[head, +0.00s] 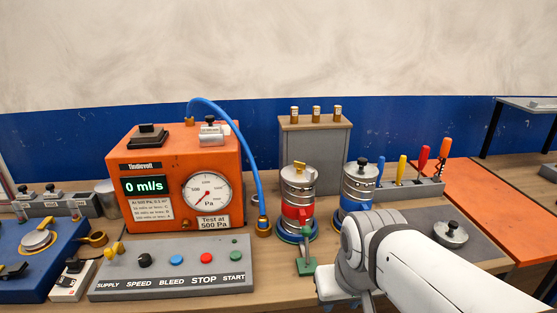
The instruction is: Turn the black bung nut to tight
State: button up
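A small black nut (362,161) sits on top of a silver canister with a blue band (358,187), which stands upright on the bench right of centre. I take it for the black bung nut; how tight it is cannot be seen. A similar canister with a red band (297,202) and a yellow nut (299,167) stands to its left. My white arm reaches in from the lower right, in front of the blue canister's base. My gripper (338,285) seems to be at the arm's lower left end, below and apart from the nut; its fingers cannot be made out.
An orange tester (150,215) with a gauge reads 0 ml/s; a blue hose (246,140) arches from it. A grey control panel (180,268) lies in front. A rack of coloured-handled tools (423,187) stands right of the blue canister. A grey cabinet (330,146) stands behind.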

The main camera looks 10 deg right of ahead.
aim_at(301, 166)
jog(key=z, duration=2.05)
jog(key=k, duration=0.85)
jog(key=u, duration=1.25)
jog(key=i, duration=1)
jog(key=u, duration=0.05)
